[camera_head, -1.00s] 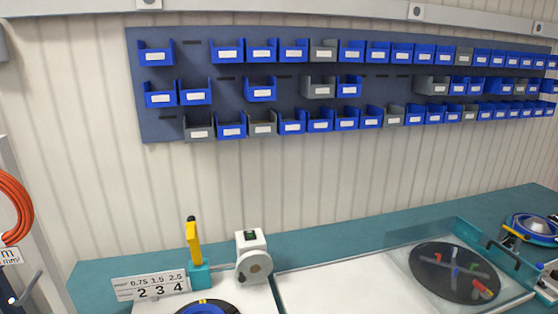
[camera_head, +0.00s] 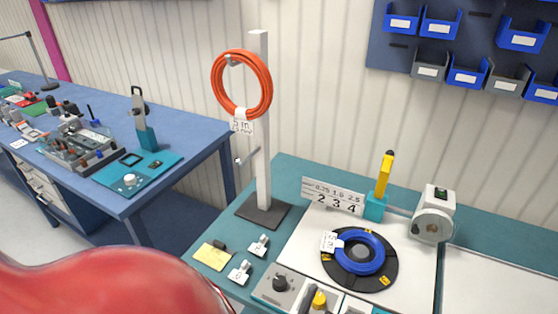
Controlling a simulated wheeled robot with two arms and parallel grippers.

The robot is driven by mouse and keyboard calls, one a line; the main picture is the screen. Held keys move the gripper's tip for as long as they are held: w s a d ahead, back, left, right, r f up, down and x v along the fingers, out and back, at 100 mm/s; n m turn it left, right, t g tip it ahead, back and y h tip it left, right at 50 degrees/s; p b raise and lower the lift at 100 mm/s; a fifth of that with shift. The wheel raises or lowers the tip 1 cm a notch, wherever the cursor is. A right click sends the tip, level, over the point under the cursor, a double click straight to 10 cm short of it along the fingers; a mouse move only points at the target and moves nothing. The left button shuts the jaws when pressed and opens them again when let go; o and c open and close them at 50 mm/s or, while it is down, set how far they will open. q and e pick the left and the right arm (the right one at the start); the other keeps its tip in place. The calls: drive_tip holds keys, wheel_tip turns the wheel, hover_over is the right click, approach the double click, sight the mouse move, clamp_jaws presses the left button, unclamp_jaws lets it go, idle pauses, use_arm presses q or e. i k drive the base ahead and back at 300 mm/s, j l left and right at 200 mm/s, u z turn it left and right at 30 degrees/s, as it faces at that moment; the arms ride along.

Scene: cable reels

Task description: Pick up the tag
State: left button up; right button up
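Several tag-like things are in view, and I cannot tell which one the task means. A white tag (camera_head: 242,126) marked "5 m" hangs on the orange cable coil (camera_head: 268,85) on the upright stand. Another white tag (camera_head: 329,242) lies at the left of the blue cable coil (camera_head: 374,252) on the black reel disc. Two small white labelled pieces, one upper (camera_head: 259,245) and one lower (camera_head: 239,272), lie on the teal table in front of the stand. A yellow tag-like piece (camera_head: 213,257) with a dark clip lies to their left. Neither gripper shows.
The stand's grey post (camera_head: 262,165) rises from a dark base. A number plate (camera_head: 333,196), a yellow-handled tool (camera_head: 384,180) and a white measuring device (camera_head: 434,215) stand behind the reel. A blue workbench (camera_head: 190,130) is at left. A large red rounded shape covers the lower left.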

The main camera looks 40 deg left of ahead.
sight(239, 277)
drive_tip(key=u, duration=0.4)
drive_tip(key=j+u, duration=0.1)
drive_tip(key=u, duration=0.25)
drive_tip(key=i+u, duration=0.1)
drive_tip(key=u, duration=0.7)
